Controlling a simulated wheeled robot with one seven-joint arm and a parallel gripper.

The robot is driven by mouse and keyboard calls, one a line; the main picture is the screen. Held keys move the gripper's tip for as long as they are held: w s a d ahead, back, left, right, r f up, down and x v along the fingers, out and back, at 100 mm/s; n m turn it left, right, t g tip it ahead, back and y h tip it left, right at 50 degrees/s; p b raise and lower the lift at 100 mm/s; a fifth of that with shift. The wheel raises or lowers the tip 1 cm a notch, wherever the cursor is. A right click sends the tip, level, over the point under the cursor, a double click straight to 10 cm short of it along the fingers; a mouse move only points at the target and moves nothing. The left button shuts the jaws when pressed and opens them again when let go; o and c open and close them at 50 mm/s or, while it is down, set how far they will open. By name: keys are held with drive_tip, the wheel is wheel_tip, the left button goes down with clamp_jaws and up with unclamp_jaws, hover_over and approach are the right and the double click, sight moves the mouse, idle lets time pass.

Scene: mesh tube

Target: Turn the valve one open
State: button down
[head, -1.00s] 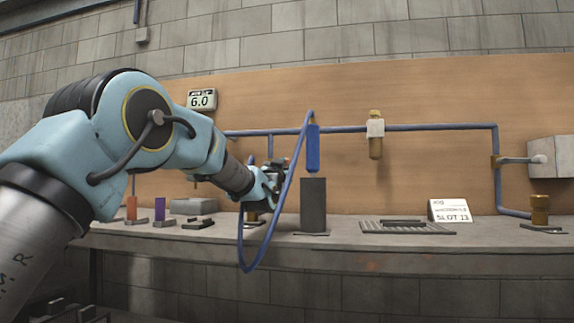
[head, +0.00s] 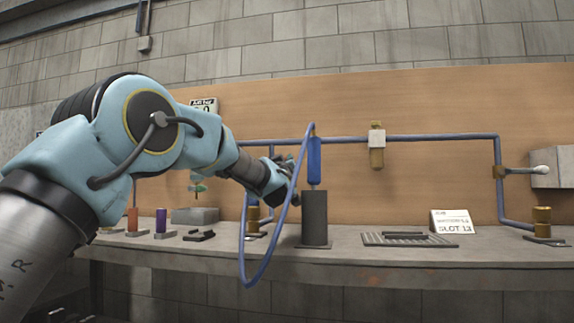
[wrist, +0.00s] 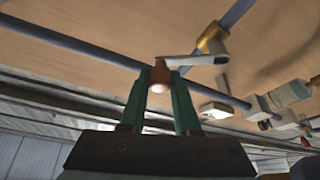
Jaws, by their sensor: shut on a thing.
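In the wrist view, my gripper (wrist: 161,78) has its two green fingers on either side of a reddish knob (wrist: 158,86), shut on it. The knob sits at the end of a pale grey valve lever (wrist: 190,60). The lever runs right to a brass valve body (wrist: 213,40) on a blue pipe (wrist: 236,15). In the head view, my gripper (head: 287,188) is behind the blue hose loop, left of the dark cylinder; the knob it holds is hidden there. I cannot read any label on this valve.
A blue hose (head: 245,270) loops in front of my gripper. A dark upright cylinder (head: 314,218) stands just to its right on the bench (head: 400,260). A slot sign (head: 452,221) stands beside a grate (head: 400,239).

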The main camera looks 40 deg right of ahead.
drive_tip(key=w+a+r+n+y+p, duration=0.3)
drive_tip(key=w+n+y+p, duration=0.2)
drive_tip(key=n, duration=0.9)
drive_tip(key=shift+w+a+r+t+y+p, duration=0.3)
drive_tip(key=shift+t+y+p, duration=0.15)
drive_tip(key=shift+p, duration=0.95)
drive_tip(key=c, duration=0.6)
unclamp_jaws()
